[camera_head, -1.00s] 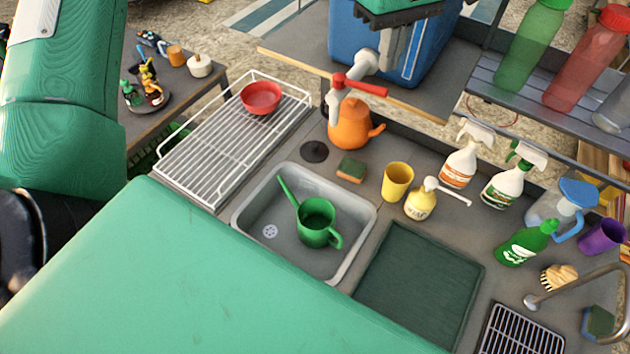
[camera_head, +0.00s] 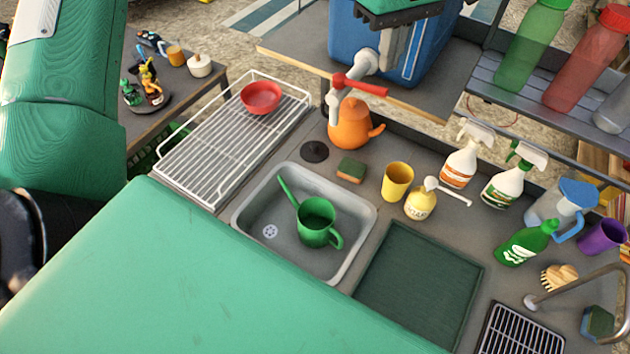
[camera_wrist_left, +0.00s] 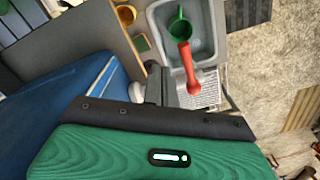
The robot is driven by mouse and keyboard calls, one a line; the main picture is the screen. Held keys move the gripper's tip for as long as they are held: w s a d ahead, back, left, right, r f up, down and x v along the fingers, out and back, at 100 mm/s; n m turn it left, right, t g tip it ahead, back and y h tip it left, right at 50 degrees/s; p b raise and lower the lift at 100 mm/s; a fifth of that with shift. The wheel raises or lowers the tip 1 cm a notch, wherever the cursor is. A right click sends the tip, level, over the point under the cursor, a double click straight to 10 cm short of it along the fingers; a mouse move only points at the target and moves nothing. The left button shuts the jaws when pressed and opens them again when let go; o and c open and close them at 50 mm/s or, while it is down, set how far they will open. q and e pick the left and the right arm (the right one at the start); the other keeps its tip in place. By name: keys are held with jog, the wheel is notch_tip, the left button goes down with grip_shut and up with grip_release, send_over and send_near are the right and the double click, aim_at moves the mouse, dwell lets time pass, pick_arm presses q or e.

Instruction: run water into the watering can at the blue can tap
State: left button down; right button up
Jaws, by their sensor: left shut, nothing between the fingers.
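The green watering can (camera_head: 316,222) stands in the grey sink basin (camera_head: 361,230), with its spout toward the upper left. It also shows in the left wrist view (camera_wrist_left: 180,28). The blue can (camera_head: 352,40) stands on a raised shelf behind the sink. Its pale tap (camera_head: 366,62) has a red lever (camera_head: 362,86), which also shows in the left wrist view (camera_wrist_left: 188,66). My left gripper (camera_head: 388,72) is shut and empty beside the lever. I cannot tell whether it touches the lever. No water stream is visible. My right gripper is not in view.
An orange kettle (camera_head: 349,125) stands behind the sink, near the tap. A white rack (camera_head: 205,148) with a red bowl (camera_head: 261,97) is left of the sink. A yellow cup (camera_head: 397,181), soap bottle (camera_head: 420,204) and spray bottles (camera_head: 460,165) crowd the right. A dark mat (camera_head: 420,285) lies clear.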

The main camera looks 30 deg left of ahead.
pick_arm(q)
notch_tip(320, 180, down, 4)
jog(key=b, duration=0.4)
jog(key=shift+f, duration=0.15)
dwell(0.3)
jog(key=shift+s, duration=0.1)
jog(key=s+a+r, duration=0.1)
jog(key=s+r, duration=0.3)
jog(key=s, duration=0.2)
jog(key=shift+s+r, duration=0.15)
jog(key=shift+r, duration=0.2)
dwell(1.3)
jog(key=shift+a, duration=0.1)
